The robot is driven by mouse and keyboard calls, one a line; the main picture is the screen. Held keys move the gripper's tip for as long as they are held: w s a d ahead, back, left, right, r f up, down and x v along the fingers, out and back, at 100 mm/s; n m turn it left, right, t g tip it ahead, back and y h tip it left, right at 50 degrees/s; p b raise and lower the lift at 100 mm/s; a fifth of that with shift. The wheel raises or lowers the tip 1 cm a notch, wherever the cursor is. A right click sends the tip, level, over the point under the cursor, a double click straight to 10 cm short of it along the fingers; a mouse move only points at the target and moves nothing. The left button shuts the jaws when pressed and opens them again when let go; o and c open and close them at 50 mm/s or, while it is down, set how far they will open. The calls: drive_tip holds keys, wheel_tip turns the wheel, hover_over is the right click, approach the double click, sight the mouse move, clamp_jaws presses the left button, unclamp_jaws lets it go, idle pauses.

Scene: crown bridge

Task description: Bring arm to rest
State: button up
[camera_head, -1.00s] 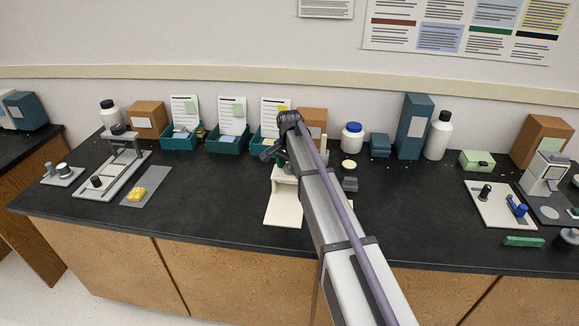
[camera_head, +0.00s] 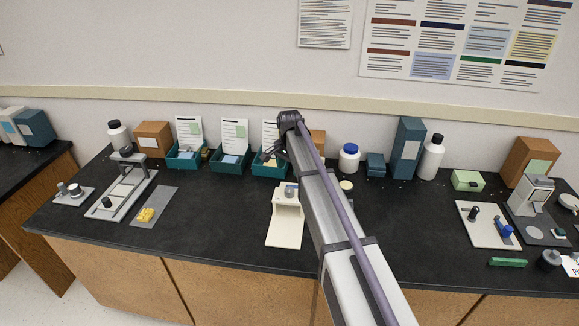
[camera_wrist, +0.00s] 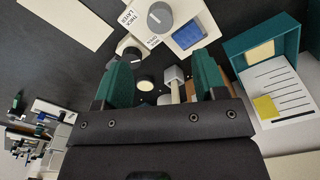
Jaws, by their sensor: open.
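My arm (camera_head: 335,220) reaches from the bottom of the head view up over the black bench. My gripper (camera_wrist: 163,82) shows in the wrist view with its two green fingers apart and nothing between them. In the head view my gripper (camera_head: 270,153) is small and dark, in front of the third teal bin from the left. Below it stands a cream device with a flat plate (camera_head: 285,229). The wrist view shows a device with a blue screen (camera_wrist: 187,36) and grey knobs beyond the fingertips. My arm hides part of the bench behind it.
Teal bins (camera_head: 230,165) with cards stand along the back. A blue-capped jar (camera_head: 349,158) and a tall blue box (camera_head: 408,147) stand right of my arm. A grey stand (camera_head: 122,195) and a yellow item (camera_head: 146,215) are at left.

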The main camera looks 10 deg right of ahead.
drive_tip(key=s+n, duration=1)
drive_tip(key=s, duration=2.5)
drive_tip(key=shift+w, duration=0.1)
